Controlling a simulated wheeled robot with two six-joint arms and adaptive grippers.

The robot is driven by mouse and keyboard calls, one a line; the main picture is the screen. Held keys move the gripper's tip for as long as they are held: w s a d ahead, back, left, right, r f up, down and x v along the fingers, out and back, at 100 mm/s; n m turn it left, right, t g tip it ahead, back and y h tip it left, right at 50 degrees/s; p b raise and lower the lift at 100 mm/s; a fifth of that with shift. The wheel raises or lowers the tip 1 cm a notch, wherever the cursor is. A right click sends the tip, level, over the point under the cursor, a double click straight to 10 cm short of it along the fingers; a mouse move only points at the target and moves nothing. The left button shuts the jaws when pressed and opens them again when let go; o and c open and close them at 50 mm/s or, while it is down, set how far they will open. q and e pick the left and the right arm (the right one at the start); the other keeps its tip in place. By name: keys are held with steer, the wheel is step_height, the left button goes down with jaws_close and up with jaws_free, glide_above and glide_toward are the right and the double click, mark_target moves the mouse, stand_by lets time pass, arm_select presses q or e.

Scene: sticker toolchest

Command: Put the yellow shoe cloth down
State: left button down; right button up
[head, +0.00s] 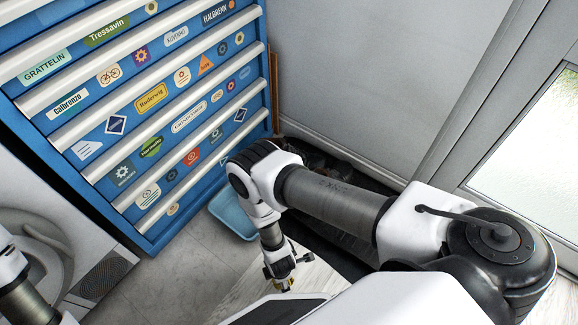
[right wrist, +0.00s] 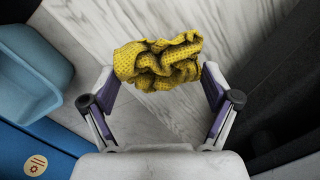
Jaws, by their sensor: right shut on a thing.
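The yellow shoe cloth (right wrist: 160,62) is crumpled and dotted with a fine texture in the right wrist view. My right gripper (right wrist: 158,78) is shut on it, with a finger at each side of the bundle. In the head view my right gripper (head: 279,276) points down above a pale wood-grained surface, low in the middle of the picture. Only a trace of yellow shows there, as the gripper and arm hide most of the cloth. I cannot tell whether the cloth touches the surface. My left arm shows at the lower left edge, but its gripper is out of view.
The pale wood-grained surface (right wrist: 120,18) lies under the cloth. A light blue tub (head: 233,215) stands on the grey floor behind it, beside the blue tool chest (head: 85,190) with stickered drawers. Dark items lie along the wall. A glazed door (head: 535,130) is at the right.

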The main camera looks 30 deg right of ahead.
steer(key=b, duration=0.3)
glide_above(295, 245)
steer(key=shift+d+f, duration=0.1)
steer(key=shift+f, duration=0.65)
step_height(295, 245, down, 3)
steer(key=shift+s+f+b, duration=0.1)
steer(key=shift+f+b, duration=0.1)
steer(key=shift+b, duration=0.8)
steer(key=shift+r, duration=0.1)
steer(key=shift+c, duration=0.4)
steer(key=shift+f, duration=0.25)
steer(key=o, duration=0.9)
steer(key=shift+r, duration=0.1)
steer(key=shift+c, duration=0.2)
steer(key=shift+r, duration=0.1)
